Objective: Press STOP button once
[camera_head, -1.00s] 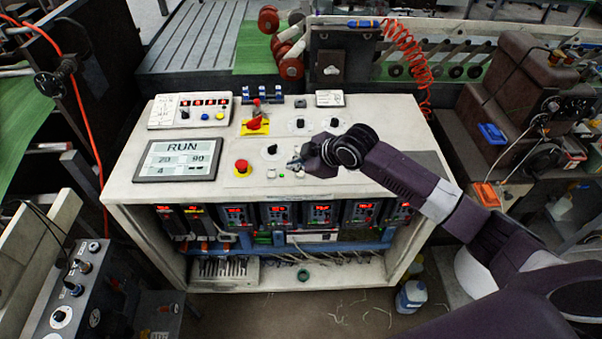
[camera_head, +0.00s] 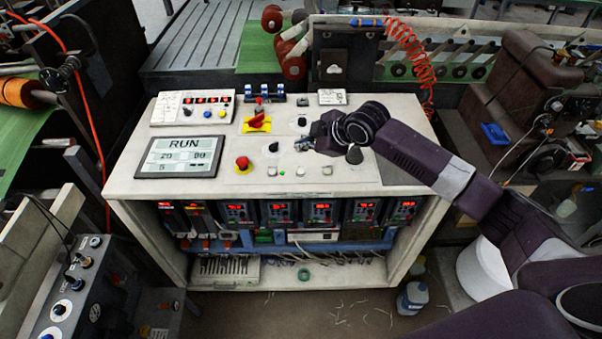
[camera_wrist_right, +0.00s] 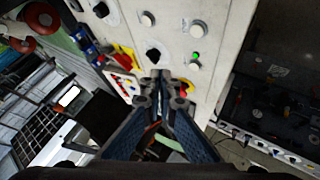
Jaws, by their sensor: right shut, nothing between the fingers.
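The console (camera_head: 215,184) carries several push buttons; I cannot read which one is labelled STOP. In the wrist view a pale button (camera_wrist_right: 197,27) and the green lamp (camera_wrist_right: 195,54) lie right of the fingertips. My right gripper (camera_head: 301,146) is shut and empty over the console, behind the front buttons; its fingertips also show in the wrist view (camera_wrist_right: 160,76). My left gripper is out of view.
The screen (camera_head: 179,157) reads RUN. A red-and-yellow rotary switch (camera_head: 257,123), a black knob (camera_head: 273,147) and a button box (camera_head: 193,108) stand on the console. A red coiled hose (camera_head: 412,52) hangs behind it. The console's front left corner is clear.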

